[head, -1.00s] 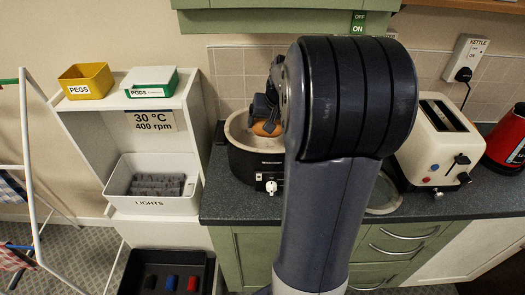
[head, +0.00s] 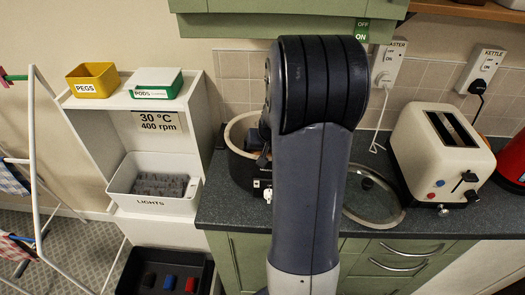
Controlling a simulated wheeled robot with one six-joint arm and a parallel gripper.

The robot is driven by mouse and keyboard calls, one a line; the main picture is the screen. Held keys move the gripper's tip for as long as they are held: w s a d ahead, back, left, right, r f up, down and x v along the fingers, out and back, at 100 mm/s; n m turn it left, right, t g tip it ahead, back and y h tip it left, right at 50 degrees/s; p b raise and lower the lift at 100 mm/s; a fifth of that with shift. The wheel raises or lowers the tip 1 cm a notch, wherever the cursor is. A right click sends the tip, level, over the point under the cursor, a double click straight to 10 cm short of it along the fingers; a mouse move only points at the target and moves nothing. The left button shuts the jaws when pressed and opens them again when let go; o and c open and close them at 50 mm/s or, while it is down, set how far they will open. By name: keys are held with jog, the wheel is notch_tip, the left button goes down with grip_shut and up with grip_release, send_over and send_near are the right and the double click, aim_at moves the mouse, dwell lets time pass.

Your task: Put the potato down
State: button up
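A black slow cooker (head: 243,174) with a pale inner pot stands on the counter, its lid off and its right side behind my arm. My gripper (head: 262,158) is at the cooker's opening, mostly hidden by my own arm and very dark. I cannot make out its fingertips or whether they are apart. I cannot clearly see the potato. Whether it is in the gripper or in the pot does not show.
A glass lid (head: 372,196) lies on the counter right of my arm. A cream toaster (head: 440,150) and a red kettle (head: 512,160) stand further right. A white shelf unit (head: 205,125) with bins is close on the left. A green cupboard (head: 290,6) hangs above.

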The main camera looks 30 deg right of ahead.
jog(key=o, duration=1)
jog(key=shift+c, duration=0.2)
jog(key=shift+s+r, duration=0.15)
jog(key=shift+r, duration=0.4)
jog(key=v, duration=1.1)
jog(key=shift+b, duration=0.35)
jog(key=x, duration=1.2)
jog(key=shift+f+p, duration=0.25)
jog(key=shift+p, duration=0.1)
jog(key=shift+s+r, duration=0.1)
jog(key=shift+r, duration=0.15)
